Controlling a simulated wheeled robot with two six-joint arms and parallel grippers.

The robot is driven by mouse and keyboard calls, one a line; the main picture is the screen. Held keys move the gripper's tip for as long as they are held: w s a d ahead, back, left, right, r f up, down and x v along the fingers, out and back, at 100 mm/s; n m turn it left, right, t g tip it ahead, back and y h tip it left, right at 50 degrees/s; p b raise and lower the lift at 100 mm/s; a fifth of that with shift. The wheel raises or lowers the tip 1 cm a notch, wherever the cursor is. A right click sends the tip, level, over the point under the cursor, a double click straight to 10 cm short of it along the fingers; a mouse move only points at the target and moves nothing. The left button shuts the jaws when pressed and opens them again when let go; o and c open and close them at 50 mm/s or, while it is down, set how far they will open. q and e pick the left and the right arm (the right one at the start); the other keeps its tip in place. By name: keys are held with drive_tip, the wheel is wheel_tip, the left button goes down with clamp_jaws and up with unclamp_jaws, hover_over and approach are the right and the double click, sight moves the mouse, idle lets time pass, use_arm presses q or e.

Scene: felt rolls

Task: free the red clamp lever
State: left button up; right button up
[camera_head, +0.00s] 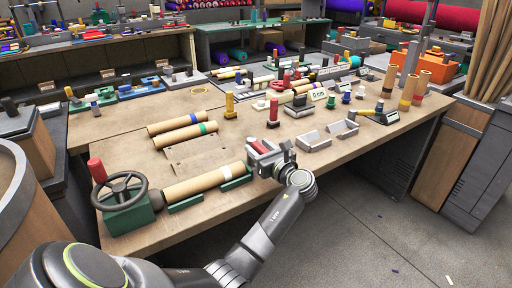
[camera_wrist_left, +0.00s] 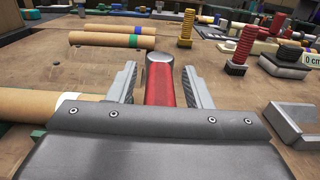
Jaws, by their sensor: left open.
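The red clamp lever (camera_wrist_left: 160,82) rises between my left gripper's two fingers in the left wrist view, with a rounded top. In the head view a bit of its red (camera_head: 257,147) shows at the gripper. My left gripper (camera_head: 266,152) is open, its fingers on either side of the lever, with a visible gap at each side in the wrist view (camera_wrist_left: 158,84). The lever's lower part is hidden behind the gripper body. A cardboard roll (camera_head: 205,183) lies in green supports just left of the gripper. My right gripper is not in view.
A green stand with a black handwheel (camera_head: 122,190) and a red knob (camera_head: 97,170) is at the roll's left end. Two rolls (camera_head: 184,136) lie behind. Grey open trays (camera_head: 314,140) stand to the right, with bolts beyond. Bare tabletop (camera_head: 250,205) lies in front.

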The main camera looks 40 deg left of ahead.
use_arm(q)
drive_tip(key=shift+r, duration=0.1)
clamp_jaws()
